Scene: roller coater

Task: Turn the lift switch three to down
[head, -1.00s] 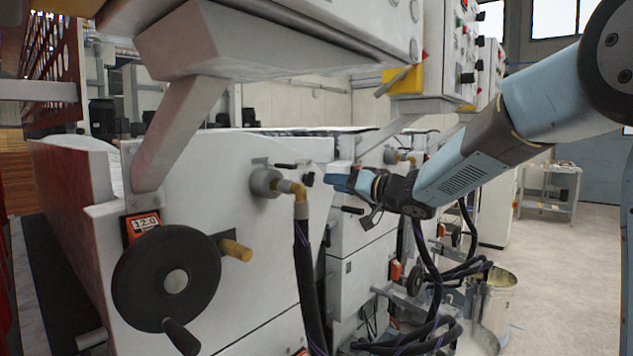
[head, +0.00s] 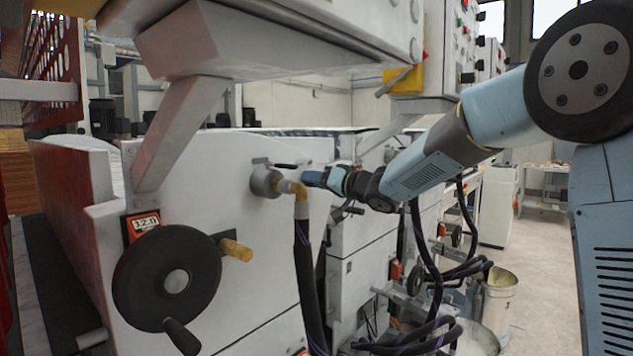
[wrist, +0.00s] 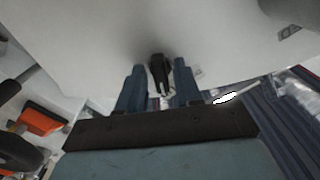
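A small black switch (wrist: 157,70) stands out from the white machine panel in the wrist view. It sits between the two blue fingers of my gripper (wrist: 159,78). A gap shows on each side of it, so the fingers are open around it and not closed on it. In the head view my gripper (head: 308,178) is at the white side panel, just right of the brass pipe elbow, and it hides the switch. I cannot read any marking for the switch's position.
A brass elbow with a black hose (head: 306,255) is close left of my gripper. A black handwheel (head: 167,278) is on the panel's left side. A black lever (head: 285,166) lies just above. A grey control box (head: 280,45) overhangs the panel. Orange parts (wrist: 42,117) show in the wrist view.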

